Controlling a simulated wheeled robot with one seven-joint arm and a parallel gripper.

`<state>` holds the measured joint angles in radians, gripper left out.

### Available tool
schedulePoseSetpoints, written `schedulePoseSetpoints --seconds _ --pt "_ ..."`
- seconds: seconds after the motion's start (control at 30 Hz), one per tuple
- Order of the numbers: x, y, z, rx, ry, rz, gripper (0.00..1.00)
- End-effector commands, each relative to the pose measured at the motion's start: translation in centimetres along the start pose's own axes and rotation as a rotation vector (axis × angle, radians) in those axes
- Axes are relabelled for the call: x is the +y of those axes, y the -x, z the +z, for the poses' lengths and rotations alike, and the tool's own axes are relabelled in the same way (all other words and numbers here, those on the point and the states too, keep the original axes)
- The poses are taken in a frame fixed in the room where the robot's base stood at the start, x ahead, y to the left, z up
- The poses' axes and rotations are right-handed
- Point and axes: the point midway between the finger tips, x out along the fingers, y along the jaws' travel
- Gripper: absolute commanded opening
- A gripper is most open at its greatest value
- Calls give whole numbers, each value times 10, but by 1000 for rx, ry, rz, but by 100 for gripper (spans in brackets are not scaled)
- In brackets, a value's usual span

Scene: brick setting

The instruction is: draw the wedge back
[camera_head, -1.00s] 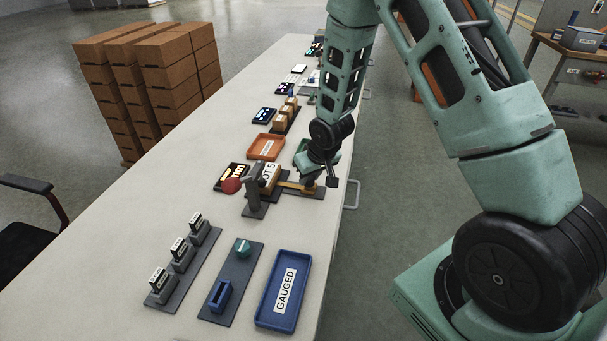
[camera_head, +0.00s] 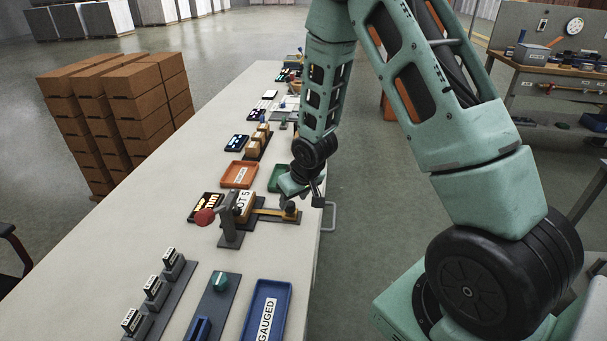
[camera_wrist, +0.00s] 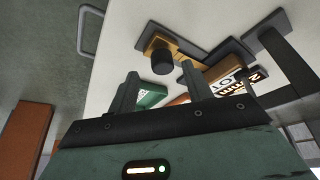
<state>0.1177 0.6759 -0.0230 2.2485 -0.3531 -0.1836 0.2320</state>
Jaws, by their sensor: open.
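The wedge (camera_head: 270,212) is a flat yellow-orange bar lying on a dark base by the table's right edge. In the wrist view the wedge (camera_wrist: 153,41) and the knob (camera_wrist: 163,62) show beyond the fingertips. My gripper (camera_head: 306,192) is close above the knob, open and empty. In the wrist view the two fingers of my gripper (camera_wrist: 160,85) are apart, with nothing between them.
A grey stand with a red ball (camera_head: 204,217) and a lit display (camera_head: 205,205) are left of the block. An orange tray (camera_head: 239,174) and a green tray (camera_head: 275,178) lie behind. A blue "GAUGED" tray (camera_head: 281,318) is in front. A handle (camera_head: 330,216) juts from the table edge.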

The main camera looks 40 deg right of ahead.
Motion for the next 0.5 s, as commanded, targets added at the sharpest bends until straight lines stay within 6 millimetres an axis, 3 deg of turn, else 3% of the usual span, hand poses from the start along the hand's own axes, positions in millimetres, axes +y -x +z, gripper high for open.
schedulePoseSetpoints --seconds 0.5 --pt "2 117 -1 3 -3 2 50"
